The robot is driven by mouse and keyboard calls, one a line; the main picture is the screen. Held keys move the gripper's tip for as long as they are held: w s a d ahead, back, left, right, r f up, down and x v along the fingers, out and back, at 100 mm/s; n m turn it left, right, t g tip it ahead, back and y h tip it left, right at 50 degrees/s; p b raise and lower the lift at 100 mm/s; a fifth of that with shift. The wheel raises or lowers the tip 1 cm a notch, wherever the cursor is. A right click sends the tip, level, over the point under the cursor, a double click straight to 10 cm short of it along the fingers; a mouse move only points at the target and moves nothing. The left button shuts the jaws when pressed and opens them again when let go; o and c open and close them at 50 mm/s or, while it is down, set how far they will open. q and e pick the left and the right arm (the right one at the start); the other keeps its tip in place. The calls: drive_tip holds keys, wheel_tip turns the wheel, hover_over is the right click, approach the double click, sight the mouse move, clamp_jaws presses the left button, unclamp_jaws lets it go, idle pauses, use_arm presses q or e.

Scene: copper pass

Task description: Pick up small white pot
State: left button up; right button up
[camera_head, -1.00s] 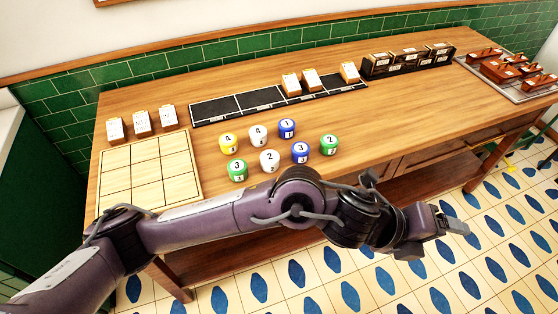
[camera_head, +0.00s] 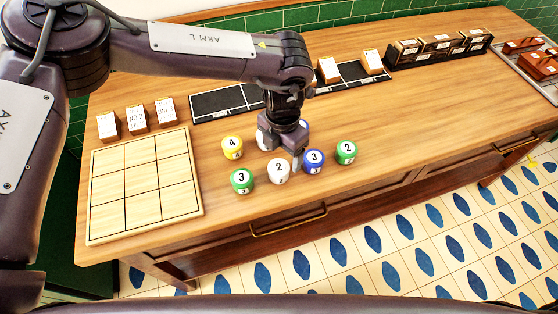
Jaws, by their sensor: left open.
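Two small white pots are among the coloured pots on the wooden table. The front one (camera_head: 278,171) is marked 2. The back one (camera_head: 262,140) is marked 4 in the earlier frame; it is now mostly hidden behind my gripper. My left gripper (camera_head: 282,153) points down over the group, open, with its fingers by the white pots and close to the blue pot marked 3 (camera_head: 313,161). I cannot tell whether it touches any pot. My right gripper is not in view.
Yellow (camera_head: 232,147) and green (camera_head: 242,181) pots stand to the left; another green pot (camera_head: 346,152) is to the right. A gridded wooden board (camera_head: 150,185) lies at left, with a black strip tray (camera_head: 226,101) behind. The front right tabletop is clear.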

sight(279, 166)
use_arm(q)
drive_tip(key=shift+s+a+f+p, duration=0.1)
drive_tip(key=shift+s+f+p, duration=0.55)
drive_tip(key=shift+a+f+p, duration=0.2)
drive_tip(key=shift+f+p, duration=0.35)
drive_tip(key=shift+f, duration=0.15)
drive_tip(key=f, duration=0.2)
drive_tip(key=shift+w+a+f+p, duration=0.1)
drive_tip(key=shift+w+f+p, duration=0.2)
drive_tip(key=shift+w+f, duration=0.1)
drive_tip(key=shift+s+f, duration=0.1)
drive_tip(key=shift+f, duration=0.2)
drive_tip(key=c, duration=1.1)
drive_tip(key=shift+c, duration=0.2)
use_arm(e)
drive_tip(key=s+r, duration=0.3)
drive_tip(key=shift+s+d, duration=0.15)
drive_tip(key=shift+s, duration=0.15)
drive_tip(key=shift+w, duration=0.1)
